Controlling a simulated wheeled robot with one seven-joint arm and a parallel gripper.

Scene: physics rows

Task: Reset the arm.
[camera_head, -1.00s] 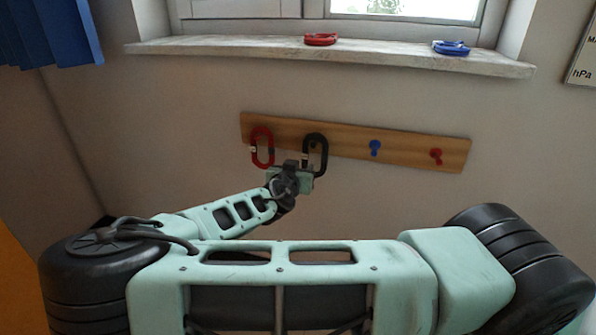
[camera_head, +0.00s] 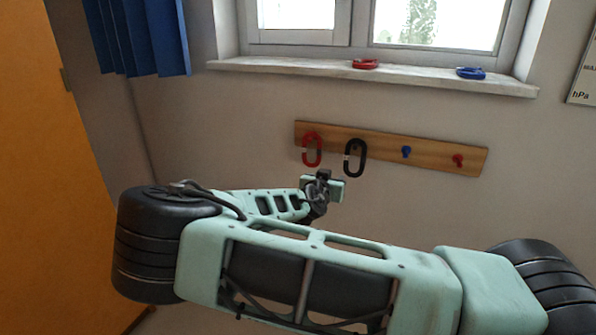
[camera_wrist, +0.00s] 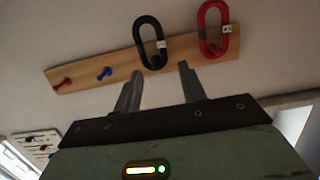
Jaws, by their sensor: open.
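My gripper (camera_head: 322,187) is below the wooden peg board (camera_head: 434,151) on the wall. In the wrist view its two fingers (camera_wrist: 161,72) are spread apart with nothing between them. A black carabiner (camera_head: 355,158) hangs on the board, and a red carabiner (camera_head: 312,149) hangs to its left. In the wrist view the black carabiner (camera_wrist: 140,45) lies beyond the fingertips, apart from them, and the red carabiner (camera_wrist: 203,35) is to its right. A blue peg (camera_head: 406,152) and a red peg (camera_head: 458,160) on the board are bare.
A red carabiner (camera_head: 365,64) and a blue carabiner (camera_head: 471,73) lie on the window sill (camera_head: 300,68) above the board. A blue curtain (camera_head: 140,38) hangs at upper left. An orange panel (camera_head: 45,190) stands at the left. The wall right of the board is clear.

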